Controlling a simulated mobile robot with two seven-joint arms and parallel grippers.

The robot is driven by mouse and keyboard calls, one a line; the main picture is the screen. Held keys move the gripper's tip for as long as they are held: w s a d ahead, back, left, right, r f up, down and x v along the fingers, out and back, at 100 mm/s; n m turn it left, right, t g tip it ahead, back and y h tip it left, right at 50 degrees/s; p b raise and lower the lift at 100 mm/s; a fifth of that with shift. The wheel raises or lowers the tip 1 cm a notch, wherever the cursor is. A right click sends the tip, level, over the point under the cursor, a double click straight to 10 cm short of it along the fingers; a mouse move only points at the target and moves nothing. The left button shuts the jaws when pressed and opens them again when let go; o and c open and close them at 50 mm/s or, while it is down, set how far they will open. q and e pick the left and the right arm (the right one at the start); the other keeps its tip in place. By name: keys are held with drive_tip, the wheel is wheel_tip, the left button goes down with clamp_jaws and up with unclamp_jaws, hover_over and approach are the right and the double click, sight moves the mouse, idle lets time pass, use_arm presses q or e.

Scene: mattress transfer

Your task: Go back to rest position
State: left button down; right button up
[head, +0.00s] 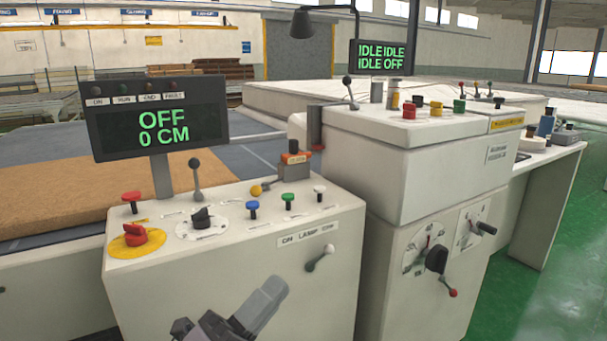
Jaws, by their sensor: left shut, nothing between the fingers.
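My left gripper (272,292) shows at the bottom middle of the head view. It is shut and empty, with its fingers pointing up and to the right. It is in front of the near control console (235,275), below the lamp switch (320,258) and to its left. I cannot tell its exact gap to the console. My right gripper is not in view.
The near console carries a display (160,118) reading OFF, 0 CM, plus buttons and levers. A taller cabinet (410,170) with dials and a crank stands to the right. A brown mattress (50,190) lies at left. Green floor (570,270) is clear at right.

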use_arm(q)
drive_tip(key=s+a+f+n+y, duration=0.1)
drive_tip(key=a+f+n+y, duration=0.4)
drive_tip(key=f+n, duration=0.4)
drive_tip(key=s+a+f+n+y, duration=0.1)
drive_tip(key=a+f+n+y, duration=0.3)
drive_tip(key=f+n+y, duration=0.4)
drive_tip(key=s+a+f+n+g+y, duration=0.1)
drive_tip(key=s+a+f+n+g, duration=0.15)
drive_tip(key=s+f+n, duration=0.35)
drive_tip(key=s+a+f+n+g+y, duration=0.1)
drive_tip(key=s+a+f+n+g, duration=0.15)
drive_tip(key=s+f, duration=0.45)
wheel_tip(320, 180, up, 8)
drive_tip(key=a+p, duration=0.1)
drive_tip(key=p, duration=1.2)
drive_tip(key=shift+a+n+g+y+p, duration=0.35)
drive_tip(key=shift+g+y, duration=0.05)
drive_tip(key=shift+f, duration=0.15)
